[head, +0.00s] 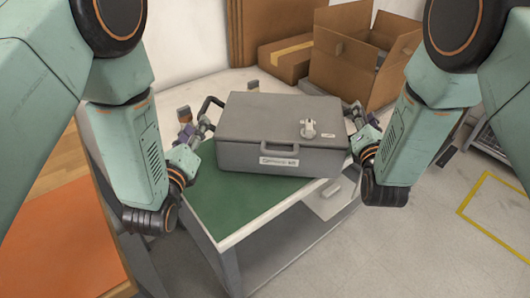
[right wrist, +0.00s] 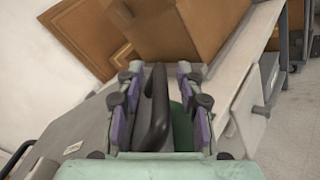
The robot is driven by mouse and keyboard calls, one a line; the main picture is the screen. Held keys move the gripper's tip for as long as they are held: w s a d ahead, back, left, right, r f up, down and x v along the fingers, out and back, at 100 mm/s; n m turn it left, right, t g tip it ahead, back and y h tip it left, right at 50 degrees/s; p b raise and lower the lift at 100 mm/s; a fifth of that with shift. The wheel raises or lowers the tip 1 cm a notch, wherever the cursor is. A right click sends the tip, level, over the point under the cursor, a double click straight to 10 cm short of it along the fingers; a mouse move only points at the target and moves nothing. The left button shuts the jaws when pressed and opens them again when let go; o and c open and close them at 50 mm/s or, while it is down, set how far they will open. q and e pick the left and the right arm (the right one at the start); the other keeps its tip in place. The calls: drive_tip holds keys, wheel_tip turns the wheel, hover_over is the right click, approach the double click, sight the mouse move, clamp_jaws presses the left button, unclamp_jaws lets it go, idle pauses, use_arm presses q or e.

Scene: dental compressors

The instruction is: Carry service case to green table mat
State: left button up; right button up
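The grey service case (head: 270,120) has a latch on its lid, a front handle and dark side handles. It sits level over the back part of the green table mat (head: 232,208), whose front part shows bare. My left gripper (head: 196,122) is at the case's left side handle, its fingers spread apart near it. My right gripper (head: 362,125) is at the case's right side, partly hidden by my arm. In the right wrist view, its fingers (right wrist: 160,88) stand apart on both sides of a dark handle (right wrist: 154,115), with visible gaps. The underside of the case is hidden.
Cardboard boxes (head: 352,62) stand behind the case on the pale table. An orange-topped surface (head: 60,240) is at the left. Open floor with yellow marking (head: 480,200) lies at the right.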

drive_tip(key=s, duration=0.7)
drive_tip(key=shift+s+a, duration=0.25)
drive_tip(key=shift+s, duration=0.05)
drive_tip(key=shift+r, duration=0.15)
